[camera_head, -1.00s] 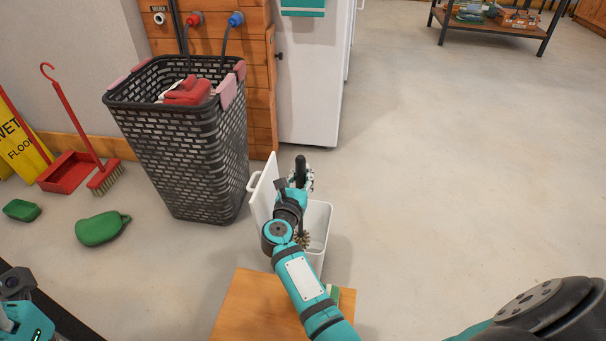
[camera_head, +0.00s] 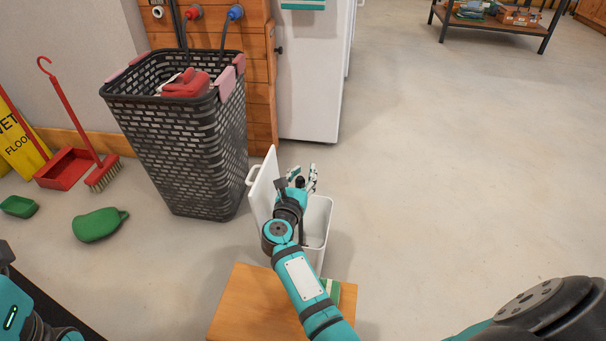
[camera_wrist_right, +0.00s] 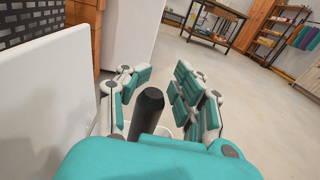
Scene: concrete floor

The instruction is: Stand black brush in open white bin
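The white bin (camera_head: 319,224) stands on the floor with its lid (camera_head: 262,186) up on the left side. My right gripper (camera_head: 306,181) is over the bin opening, its fingers spread. The black brush's handle (camera_wrist_right: 147,112) stands roughly upright between the open fingers in the right wrist view, with visible gaps to the fingers on both sides. In the head view the handle's top (camera_head: 299,182) shows beside the fingers. The brush's lower end is hidden by my arm and the bin. My left arm shows at the lower left, but its gripper is out of view.
A tall dark basket (camera_head: 185,145) with red cloth stands left of the bin. A wooden surface (camera_head: 250,305) lies in front of it. A red broom (camera_head: 78,120), a red dustpan (camera_head: 64,169) and green items lie at left. The floor to the right is clear.

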